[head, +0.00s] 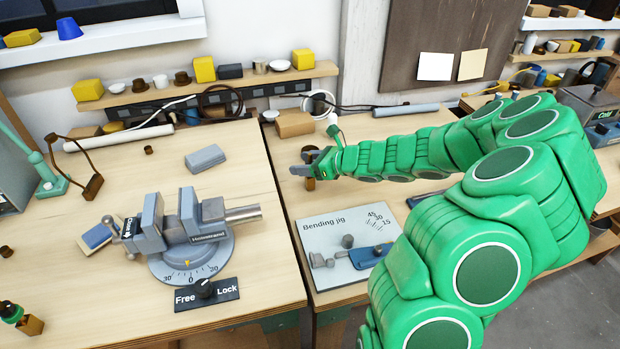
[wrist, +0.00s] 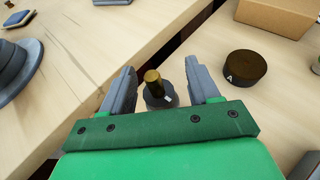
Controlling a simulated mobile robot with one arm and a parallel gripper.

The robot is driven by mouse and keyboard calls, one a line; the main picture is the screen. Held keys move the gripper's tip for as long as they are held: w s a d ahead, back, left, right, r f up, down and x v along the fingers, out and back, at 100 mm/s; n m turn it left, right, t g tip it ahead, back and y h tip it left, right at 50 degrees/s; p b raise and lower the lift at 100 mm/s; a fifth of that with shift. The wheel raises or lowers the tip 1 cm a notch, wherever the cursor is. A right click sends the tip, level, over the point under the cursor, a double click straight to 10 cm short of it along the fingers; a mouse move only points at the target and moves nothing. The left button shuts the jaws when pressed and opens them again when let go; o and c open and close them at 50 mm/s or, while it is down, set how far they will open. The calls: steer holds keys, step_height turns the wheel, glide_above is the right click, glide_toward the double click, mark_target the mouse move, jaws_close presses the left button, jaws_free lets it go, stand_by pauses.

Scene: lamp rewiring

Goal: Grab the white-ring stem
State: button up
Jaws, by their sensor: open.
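My gripper (head: 306,162) is open above the right-hand bench, at the end of the green arm. In the wrist view its two grey fingers (wrist: 160,67) stand apart. A small stem (wrist: 154,84) with a brass top and a dark round base shows between them, with space on both sides. A small white mark is on its base; I cannot tell whether it is a white ring. In the head view a brown piece (head: 310,184) shows just below the fingers, partly hidden by them.
A dark round disc marked "A" (wrist: 245,68) lies right of the fingers in the wrist view, near a cardboard box (wrist: 283,14). The bending jig (head: 325,232) is on the same bench, nearer the front. A vise (head: 190,225) stands on the left bench.

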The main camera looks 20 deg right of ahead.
steer(key=shift+c, duration=0.2)
jaws_close()
steer(key=shift+r, duration=0.1)
steer(key=shift+r, duration=0.6)
step_height(320, 180, up, 2)
steer(key=shift+s+r, duration=0.1)
steer(key=s+r, duration=0.9)
steer(key=s, duration=0.4)
steer(key=shift+s+a+r, duration=0.25)
steer(key=shift+s+a, duration=0.1)
